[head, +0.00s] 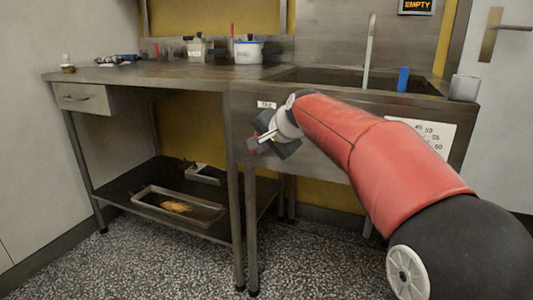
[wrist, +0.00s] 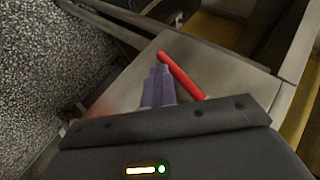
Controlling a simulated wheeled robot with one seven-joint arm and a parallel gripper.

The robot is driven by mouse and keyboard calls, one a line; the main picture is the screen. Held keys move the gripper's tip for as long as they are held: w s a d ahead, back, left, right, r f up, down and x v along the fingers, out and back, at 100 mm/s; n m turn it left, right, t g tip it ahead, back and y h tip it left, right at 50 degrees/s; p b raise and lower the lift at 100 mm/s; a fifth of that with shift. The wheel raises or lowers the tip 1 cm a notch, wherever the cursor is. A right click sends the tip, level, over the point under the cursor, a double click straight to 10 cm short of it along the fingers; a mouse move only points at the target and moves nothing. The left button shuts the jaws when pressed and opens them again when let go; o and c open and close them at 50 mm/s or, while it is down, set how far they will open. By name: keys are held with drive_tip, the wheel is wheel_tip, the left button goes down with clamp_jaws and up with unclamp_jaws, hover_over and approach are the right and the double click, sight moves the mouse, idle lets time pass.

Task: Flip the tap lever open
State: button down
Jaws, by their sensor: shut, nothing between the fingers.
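The tap lever, a slim red bar (wrist: 181,75), shows in the wrist view, lying slanted from upper left to lower right in front of a metal panel. My gripper (wrist: 158,72) has its two grey-purple fingers together, with nothing between them. The fingertips are just left of the lever in that picture, very close; I cannot tell whether they touch it. In the head view my gripper (head: 256,143) is at the front of the sink unit, below a small white label. The tap body is hidden, and the lever is mostly hidden by my gripper there.
A steel bench (head: 180,74) with a sink (head: 330,77) stands behind my gripper. A lower shelf holds a tray (head: 150,206). A blue-rimmed pot (head: 248,53), a blue cup (head: 403,79) and a grey cup (head: 464,88) stand on top. The speckled floor in front is clear.

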drive_tip(key=shift+m+t+y, duration=0.4)
drive_tip(key=shift+t+y, duration=0.2)
drive_tip(key=shift+y, duration=0.3)
drive_tip(key=shift+w+a+r+p, duration=0.2)
drive_tip(key=shift+w+a, duration=0.1)
drive_tip(key=shift+a, duration=0.45)
drive_tip(key=shift+w+a+r+p, duration=0.2)
drive_tip(key=shift+w+a+p, duration=0.05)
drive_tip(key=shift+a, duration=0.55)
drive_tip(key=shift+w+a+r+p, duration=0.2)
drive_tip(key=shift+w+a, duration=0.1)
drive_tip(key=shift+a, duration=0.45)
